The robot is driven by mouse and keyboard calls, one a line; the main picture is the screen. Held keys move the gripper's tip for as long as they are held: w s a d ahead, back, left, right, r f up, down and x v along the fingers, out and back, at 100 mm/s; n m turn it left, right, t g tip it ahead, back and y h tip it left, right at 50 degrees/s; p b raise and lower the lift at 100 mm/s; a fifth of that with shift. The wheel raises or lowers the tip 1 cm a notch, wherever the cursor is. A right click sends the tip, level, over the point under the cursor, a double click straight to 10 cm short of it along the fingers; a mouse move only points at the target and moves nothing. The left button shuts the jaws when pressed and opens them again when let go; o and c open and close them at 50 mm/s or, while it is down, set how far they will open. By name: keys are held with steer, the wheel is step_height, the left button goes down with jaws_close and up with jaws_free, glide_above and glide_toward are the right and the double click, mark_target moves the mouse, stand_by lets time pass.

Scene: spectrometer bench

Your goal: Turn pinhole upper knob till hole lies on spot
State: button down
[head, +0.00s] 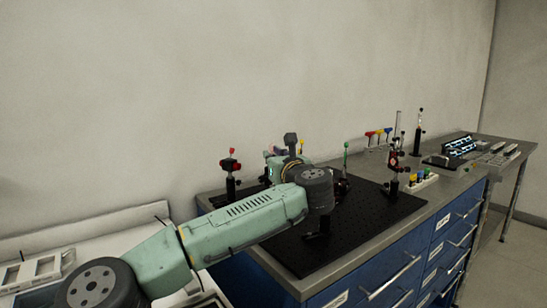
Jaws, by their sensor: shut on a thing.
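My gripper (342,188) shows only as a small dark patch just right of my dark wrist joint, over the black breadboard (385,215). It is shut on a small part that I take to be the pinhole's upper knob. My wrist hides the fingertips and that knob. I cannot make out the pinhole plate, its hole or the light spot from here.
A red-topped post mount (231,165) stands at the board's left. A black mount with red parts (394,165) stands at the right. A green-topped post (345,151) stands behind my wrist. Several coloured drivers (378,133) stand at the back. The board's front right is clear.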

steer(key=shift+a+m+h, duration=0.1)
steer(key=shift+m+h, duration=0.2)
steer(key=shift+h, duration=0.1)
steer(key=m+h+p, duration=0.1)
steer(key=m+h, duration=0.1)
steer(key=h, duration=0.1)
steer(key=m+t+h+p, duration=0.1)
steer(key=h, duration=0.1)
steer(key=shift+a+r+p, duration=0.15)
steer(key=shift+a+p, duration=0.1)
steer(key=shift+p, duration=0.1)
steer(key=m+h+p, duration=0.2)
steer(key=h, duration=0.1)
steer(key=shift+m+h+p, duration=0.3)
steer(key=shift+m+h, duration=0.1)
steer(key=shift+h, duration=0.1)
steer(key=shift+g, duration=0.3)
steer(key=c, duration=1.6)
jaws_free()
